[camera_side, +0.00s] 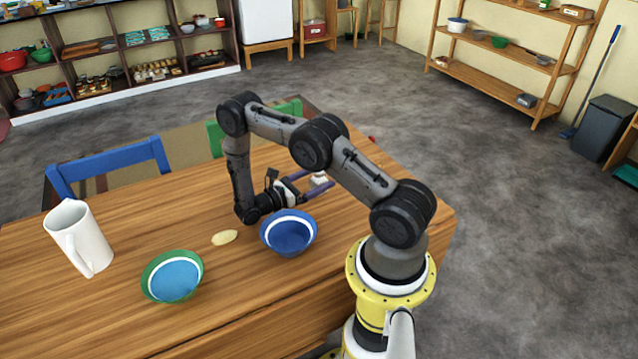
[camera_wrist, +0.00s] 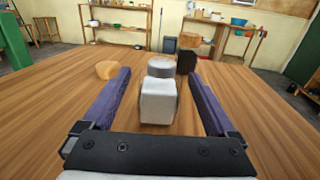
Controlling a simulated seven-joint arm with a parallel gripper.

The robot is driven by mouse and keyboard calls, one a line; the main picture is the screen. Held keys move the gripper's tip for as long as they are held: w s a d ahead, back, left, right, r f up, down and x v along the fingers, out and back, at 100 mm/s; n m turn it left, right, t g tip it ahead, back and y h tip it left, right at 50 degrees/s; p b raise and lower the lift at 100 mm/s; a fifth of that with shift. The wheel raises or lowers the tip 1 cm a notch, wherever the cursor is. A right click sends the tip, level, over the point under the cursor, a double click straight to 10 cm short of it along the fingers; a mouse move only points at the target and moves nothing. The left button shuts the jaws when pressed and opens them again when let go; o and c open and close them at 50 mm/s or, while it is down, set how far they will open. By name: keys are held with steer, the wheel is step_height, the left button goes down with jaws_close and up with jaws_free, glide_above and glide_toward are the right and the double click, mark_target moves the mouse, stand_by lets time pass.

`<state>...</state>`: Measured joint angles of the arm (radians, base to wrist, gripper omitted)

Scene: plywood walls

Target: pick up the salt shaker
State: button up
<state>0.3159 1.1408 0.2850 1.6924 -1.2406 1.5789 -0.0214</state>
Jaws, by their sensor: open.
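The salt shaker (camera_wrist: 158,103) has a white, block-like body and a grey round cap. In the wrist view it stands on the wooden table between my two purple fingers, with a visible gap on each side. It also shows small and white in the side view (camera_side: 319,180), partly covered by a finger. My gripper (camera_side: 325,180) is low over the table, level, and open around the shaker. In the wrist view the fingertips of my gripper (camera_wrist: 160,73) reach about as far as the cap. I cannot tell whether the shaker is slightly tilted.
A blue bowl (camera_side: 289,233) stands close to my gripper. A green-rimmed bowl (camera_side: 172,277), a white mug (camera_side: 79,238) and a flat yellowish piece (camera_side: 225,237) are farther left. Beyond the shaker are a dark object with a wooden top (camera_wrist: 187,52) and an orange-brown lump (camera_wrist: 107,70).

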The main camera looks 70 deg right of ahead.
steer(key=shift+s+d, duration=0.15)
steer(key=shift+d, duration=0.05)
jaws_close()
stand_by(0.4)
steer(key=shift+r, duration=0.1)
